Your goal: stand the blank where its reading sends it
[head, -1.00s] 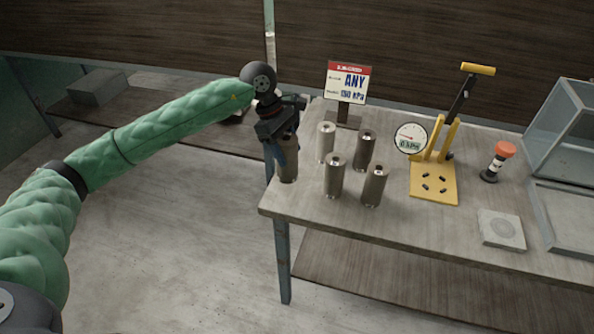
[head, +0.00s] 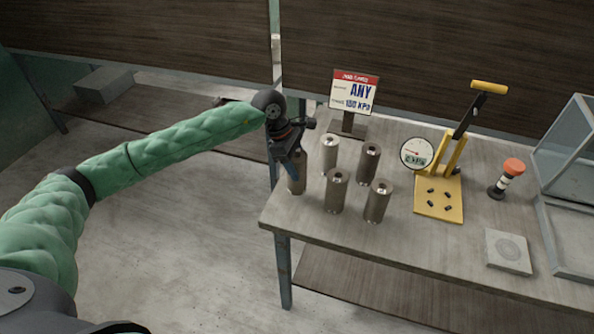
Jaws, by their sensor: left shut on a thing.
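My left gripper (head: 290,160) is at the left edge of the table and is shut on a grey metal cylinder, the blank (head: 297,184). The blank is upright, and its upper part is hidden by the gripper. I cannot tell whether its base touches the table. A yellow hand press with a round gauge (head: 416,153) stands to the right; the gauge's small digits are too blurred to read for certain. A sign (head: 354,93) at the back reads ANY and what looks like 150 kPa. My right gripper is not in view.
Several similar metal cylinders (head: 336,190) stand just right of the held blank. An orange-topped button post (head: 506,177), a flat square plate (head: 508,251) and a clear-sided case (head: 566,150) are farther right. The table's front strip (head: 400,248) is clear.

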